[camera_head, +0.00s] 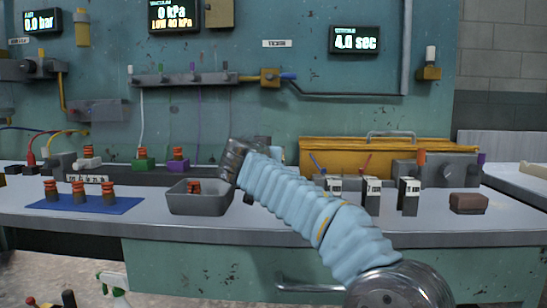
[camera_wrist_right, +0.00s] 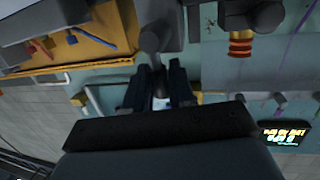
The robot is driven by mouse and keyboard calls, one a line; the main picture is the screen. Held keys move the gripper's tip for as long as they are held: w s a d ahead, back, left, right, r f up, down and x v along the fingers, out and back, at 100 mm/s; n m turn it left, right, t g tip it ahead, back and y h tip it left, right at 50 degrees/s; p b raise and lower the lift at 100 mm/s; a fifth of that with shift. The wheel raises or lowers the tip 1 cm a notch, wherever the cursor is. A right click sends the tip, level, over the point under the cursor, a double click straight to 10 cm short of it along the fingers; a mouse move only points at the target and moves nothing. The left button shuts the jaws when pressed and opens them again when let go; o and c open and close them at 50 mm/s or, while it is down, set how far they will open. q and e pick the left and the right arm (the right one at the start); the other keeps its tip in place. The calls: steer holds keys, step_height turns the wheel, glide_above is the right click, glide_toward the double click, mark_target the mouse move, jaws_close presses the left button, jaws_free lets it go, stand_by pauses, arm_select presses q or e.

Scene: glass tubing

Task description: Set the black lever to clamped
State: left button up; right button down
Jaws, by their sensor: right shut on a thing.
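My right gripper (camera_head: 238,158) reaches in from the lower right in the head view, in front of the bench's back panel. Its two dark fingers (camera_wrist_right: 160,84) show in the right wrist view, closed on a dark stem that looks like the black lever (camera_wrist_right: 152,40). The lever's rounded dark end shows just beyond the fingers, against a grey fixture. In the head view the gripper and sleeved arm hide the lever. I cannot read any clamp marking or tell the lever's set position. My left gripper is in neither view.
A grey bin (camera_head: 201,205) with orange-ringed parts stands left of my arm, beside a blue mat (camera_head: 98,207) with several similar parts. A yellow case (camera_head: 345,151), labelled blocks and a brown block (camera_head: 468,203) are to the right. An orange-ringed part (camera_wrist_right: 240,42) is near the fingers.

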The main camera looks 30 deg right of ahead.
steer(key=shift+f, duration=0.1)
stand_by(0.3)
steer(key=c, duration=1.1)
jaws_free()
steer(key=b+v, duration=0.2)
steer(key=v, duration=1.1)
steer(key=shift+s+a, duration=0.3)
